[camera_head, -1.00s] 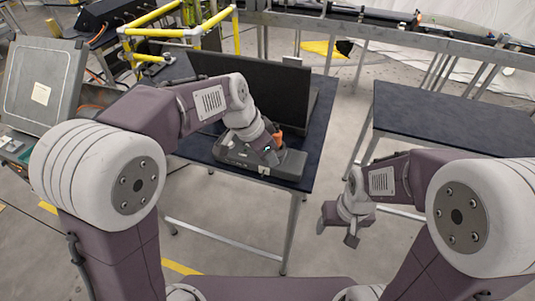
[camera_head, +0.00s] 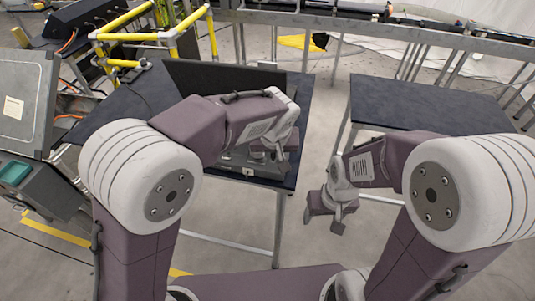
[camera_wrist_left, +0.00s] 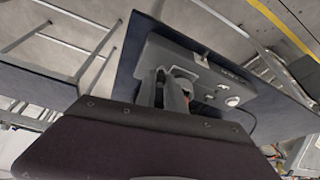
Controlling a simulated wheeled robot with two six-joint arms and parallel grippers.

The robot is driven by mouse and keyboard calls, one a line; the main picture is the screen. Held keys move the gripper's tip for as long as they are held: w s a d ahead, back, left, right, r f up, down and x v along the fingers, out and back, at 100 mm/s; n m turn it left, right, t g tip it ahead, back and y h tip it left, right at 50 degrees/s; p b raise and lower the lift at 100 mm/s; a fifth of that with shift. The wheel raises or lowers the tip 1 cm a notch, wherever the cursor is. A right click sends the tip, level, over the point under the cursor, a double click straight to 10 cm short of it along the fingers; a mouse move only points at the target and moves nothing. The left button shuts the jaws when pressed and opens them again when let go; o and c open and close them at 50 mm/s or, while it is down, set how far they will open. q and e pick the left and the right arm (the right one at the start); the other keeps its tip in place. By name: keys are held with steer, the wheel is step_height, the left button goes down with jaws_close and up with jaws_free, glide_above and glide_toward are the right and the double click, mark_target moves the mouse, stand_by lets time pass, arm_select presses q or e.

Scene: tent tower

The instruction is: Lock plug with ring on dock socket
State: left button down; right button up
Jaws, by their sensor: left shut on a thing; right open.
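The dock (camera_head: 240,162) is a low dark grey box near the front edge of the dark table, partly behind my left arm. In the left wrist view the dock (camera_wrist_left: 218,84) shows a sloped face with round pale fittings. My left gripper (camera_head: 284,158) is at the dock's right part, pointing down. In the wrist view my left gripper (camera_wrist_left: 171,92) is shut on the plug, a grey piece with an orange part (camera_wrist_left: 182,72). The fingers hide much of it, so I cannot tell how it sits in the socket. My right gripper (camera_head: 326,218) is open and empty, over the floor.
A dark upright panel (camera_head: 215,78) stands behind the dock on the table (camera_head: 110,110). A second, bare dark table (camera_head: 420,105) is at the right, with a floor gap between them. A yellow pipe frame (camera_head: 150,35) stands at the back left.

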arm_select(q)
steer(key=w+d+n+y, duration=0.1)
steer(key=n, duration=0.1)
steer(key=shift+w+d+r+n+p, duration=0.15)
steer(key=shift+n+p, duration=0.15)
steer(key=shift+p, duration=0.05)
steer(key=n, duration=0.1)
steer(key=w+n+y+p, duration=0.1)
steer(key=shift+d+n, duration=0.3)
steer(key=shift+d, duration=0.05)
steer(key=shift+w+d+n+g+p, duration=0.1)
steer(key=shift+w+n+g+p, duration=0.2)
steer(key=shift+n+p, duration=0.3)
steer(key=shift+y, duration=0.3)
steer(key=c, duration=1.4)
jaws_free()
steer(key=shift+c, duration=0.2)
